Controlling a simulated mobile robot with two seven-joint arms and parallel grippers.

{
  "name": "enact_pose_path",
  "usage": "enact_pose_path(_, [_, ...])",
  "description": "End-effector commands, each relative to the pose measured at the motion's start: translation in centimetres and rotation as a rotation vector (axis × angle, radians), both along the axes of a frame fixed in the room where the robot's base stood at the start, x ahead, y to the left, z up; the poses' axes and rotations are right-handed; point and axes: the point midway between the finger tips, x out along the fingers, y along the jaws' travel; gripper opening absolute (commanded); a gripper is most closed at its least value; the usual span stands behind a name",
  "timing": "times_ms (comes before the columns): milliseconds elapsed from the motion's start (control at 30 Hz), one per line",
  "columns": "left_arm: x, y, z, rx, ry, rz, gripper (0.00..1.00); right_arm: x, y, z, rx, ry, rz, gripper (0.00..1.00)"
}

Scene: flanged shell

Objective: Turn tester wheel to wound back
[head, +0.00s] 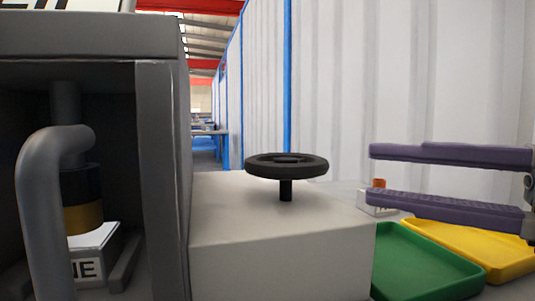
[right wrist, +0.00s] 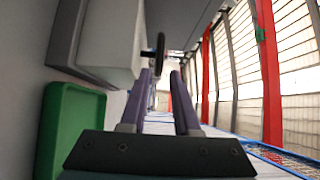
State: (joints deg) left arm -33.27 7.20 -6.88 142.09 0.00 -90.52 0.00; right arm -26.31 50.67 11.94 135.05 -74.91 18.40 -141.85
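The tester wheel (head: 286,165) is a black handwheel lying flat on a short black post. It stands on top of a pale box (head: 285,245) beside the dark grey tester housing (head: 165,160). In the right wrist view the wheel (right wrist: 160,55) shows edge-on just beyond the fingers. My right gripper (head: 372,172) has two purple fingers, one above the other, pointing left toward the wheel. The fingers are apart with nothing between them, and a gap separates them from the wheel. The right wrist view also shows both fingers (right wrist: 162,100) apart. My left gripper is not in view.
A green tray (head: 425,262) and a yellow tray (head: 480,248) lie at the right, below my right gripper. A small white block with an orange top (head: 378,200) is behind the fingers. The housing holds a curved grey handle (head: 45,200) and a black and gold cylinder (head: 83,200).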

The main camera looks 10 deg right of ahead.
Motion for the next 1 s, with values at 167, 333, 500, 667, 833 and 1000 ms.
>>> enact_pose_path(167, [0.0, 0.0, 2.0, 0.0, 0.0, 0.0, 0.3, 1.6, 1.3, 0.6, 0.001, -0.002, -0.002, 0.3])
enact_pose_path(333, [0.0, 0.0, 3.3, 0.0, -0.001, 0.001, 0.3, 3.0, 2.7, 0.5, -0.001, -0.002, 0.001, 0.3])
enact_pose_path(500, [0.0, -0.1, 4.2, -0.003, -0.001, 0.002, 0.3, 4.2, 3.7, 0.3, 0.001, 0.0, -0.002, 0.3])
enact_pose_path(667, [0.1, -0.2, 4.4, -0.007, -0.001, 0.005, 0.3, 4.6, 4.2, 0.1, -0.001, 0.001, 0.001, 0.3])
enact_pose_path(833, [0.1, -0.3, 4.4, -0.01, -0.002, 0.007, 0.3, 4.6, 4.2, -0.1, -0.001, 0.001, 0.001, 0.3])
enact_pose_path(1000, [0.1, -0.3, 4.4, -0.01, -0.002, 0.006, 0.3, 4.6, 4.2, -0.1, -0.001, 0.001, 0.001, 0.2])
